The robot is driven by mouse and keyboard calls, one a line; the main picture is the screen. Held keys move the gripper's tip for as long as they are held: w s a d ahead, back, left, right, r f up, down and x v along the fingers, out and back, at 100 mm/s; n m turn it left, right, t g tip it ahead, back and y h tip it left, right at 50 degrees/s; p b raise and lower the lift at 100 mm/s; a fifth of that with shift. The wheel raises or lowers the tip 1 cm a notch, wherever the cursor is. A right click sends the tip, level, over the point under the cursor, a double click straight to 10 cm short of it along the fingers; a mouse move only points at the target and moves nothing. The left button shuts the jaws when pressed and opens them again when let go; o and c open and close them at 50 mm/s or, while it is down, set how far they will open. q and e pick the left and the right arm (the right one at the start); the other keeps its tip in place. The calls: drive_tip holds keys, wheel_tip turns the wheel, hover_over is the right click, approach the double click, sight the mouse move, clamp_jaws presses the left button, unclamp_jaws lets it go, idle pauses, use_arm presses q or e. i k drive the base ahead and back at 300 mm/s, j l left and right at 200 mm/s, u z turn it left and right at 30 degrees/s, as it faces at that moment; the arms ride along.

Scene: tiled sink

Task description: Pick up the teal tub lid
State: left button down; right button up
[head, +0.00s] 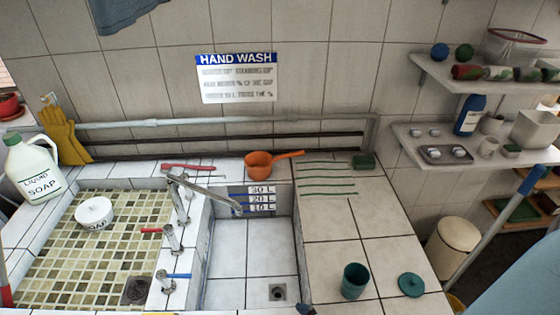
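The teal tub lid (411,285) is a round disc with a small knob on top. It lies flat on the white tiled counter (385,262), right of the sink and near the counter's right edge. A teal tub (355,281) stands upright and open to the left of the lid, with a gap between them. I cannot make out either of my grippers in the head view. Nothing is touching the lid.
A tiled sink (250,262) with taps lies left of the tub. An orange pot (260,165) and a dark green block (364,161) sit at the counter's back. A blue-handled pole (495,225) leans right of the counter, near a cream bin (452,246). Shelves hang above.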

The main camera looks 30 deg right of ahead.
sight(411, 285)
drive_tip(key=z, duration=1.75)
